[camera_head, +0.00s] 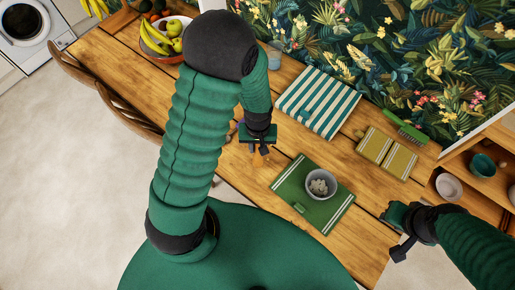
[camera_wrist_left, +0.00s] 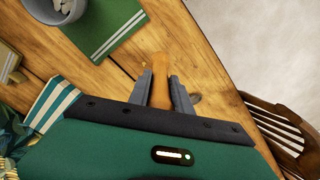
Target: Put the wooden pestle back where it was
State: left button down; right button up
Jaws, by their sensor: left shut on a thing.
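My left gripper (camera_head: 262,150) is above the wooden table, left of the green board. In the left wrist view its fingers (camera_wrist_left: 166,92) are shut on the wooden pestle (camera_wrist_left: 160,68), whose tan end sticks out between them. In the head view the pestle is too small and covered to make out clearly. A grey bowl (camera_head: 321,192) with pale contents stands on the green board (camera_head: 340,210); the bowl also shows at the top left of the wrist view (camera_wrist_left: 56,14). My right gripper (camera_head: 398,250) is by the table's right front edge, apart from everything; its fingers are unclear.
A striped cloth (camera_head: 318,101), yellow cloths (camera_head: 388,153) and a green brush (camera_head: 405,128) lie behind the board. A fruit bowl (camera_head: 164,53) stands at the back left. A chair (camera_head: 115,100) is at the table's left edge. A shelf with bowls (camera_head: 482,166) is at right.

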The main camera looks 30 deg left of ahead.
aim_at(258, 159)
pick_arm(q)
jog(key=shift+w+a+f, duration=0.25)
jog(key=shift+a, duration=0.05)
notch_tip(258, 159, down, 3)
jog(key=shift+s+r+p, duration=0.15)
jog(key=shift+p, duration=0.15)
jog(key=shift+a+f, duration=0.2)
jog(key=shift+f, duration=0.05)
jog(key=c, duration=1.2)
grip_release()
jog(key=shift+d, duration=0.1)
jog(key=shift+o, duration=0.2)
jog(key=shift+r, duration=0.15)
